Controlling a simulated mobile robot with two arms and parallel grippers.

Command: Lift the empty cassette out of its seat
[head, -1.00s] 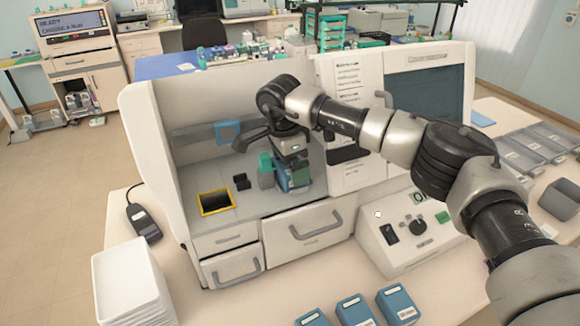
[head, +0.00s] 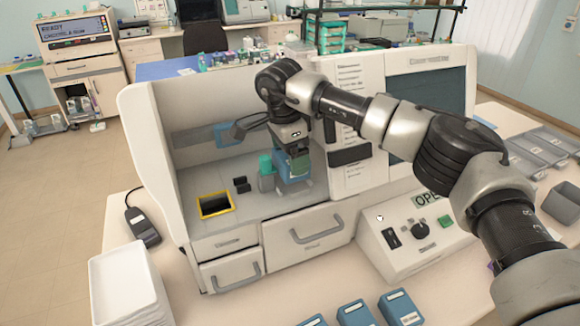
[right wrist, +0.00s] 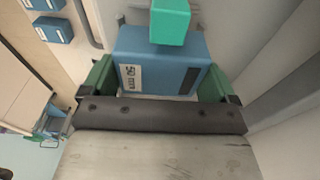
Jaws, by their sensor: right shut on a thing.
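The blue cassette (head: 291,185) is inside the open white machine, beside a teal-topped grey piece (head: 266,163). My right gripper (head: 298,163) comes down over it from above. In the right wrist view, the green fingers of my right gripper (right wrist: 156,82) are shut on the two sides of the cassette (right wrist: 158,58), which has a white label and a dark window. The teal block (right wrist: 170,20) is just beyond it. The underside of the cassette is hidden, so I cannot tell whether it is clear of its seat. My left gripper is not in view.
A yellow-rimmed dark opening (head: 215,205) and small black blocks (head: 242,185) are on the machine deck. The machine's side wall (head: 150,150) and note panel (head: 357,100) flank the bay. A control box (head: 415,235), blue boxes (head: 355,313) and stacked white trays (head: 130,290) stand in front.

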